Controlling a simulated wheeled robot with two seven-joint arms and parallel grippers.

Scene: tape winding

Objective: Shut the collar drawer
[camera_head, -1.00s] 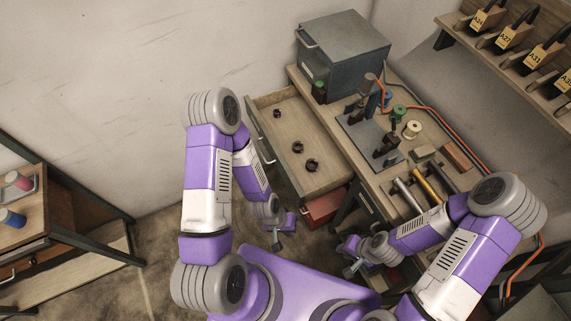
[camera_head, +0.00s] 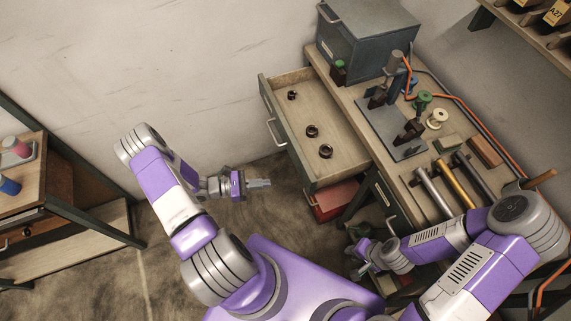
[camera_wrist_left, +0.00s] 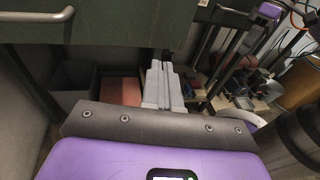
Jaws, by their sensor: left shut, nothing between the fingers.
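The collar drawer (camera_head: 325,110) stands pulled out from the workbench in the head view, with several dark collars lying in it. Its front panel (camera_head: 287,130) faces my left arm and carries a pale bar handle (camera_head: 276,133). In the left wrist view the green drawer front (camera_wrist_left: 110,32) fills the upper left, with its handle (camera_wrist_left: 45,17) at the far left. My left gripper (camera_head: 268,184) is shut and empty, in front of the drawer near its lower end, apart from it. It also shows in the left wrist view (camera_wrist_left: 162,65). My right gripper (camera_head: 359,268) is low by the bench; its fingers are unclear.
A red drawer or box (camera_head: 335,198) sits below the open drawer. The bench top (camera_head: 415,165) holds a grey cabinet (camera_head: 368,38), a metal plate with fixtures, spools and several tools. A shelf unit (camera_head: 75,175) stands at the left. The floor between is clear.

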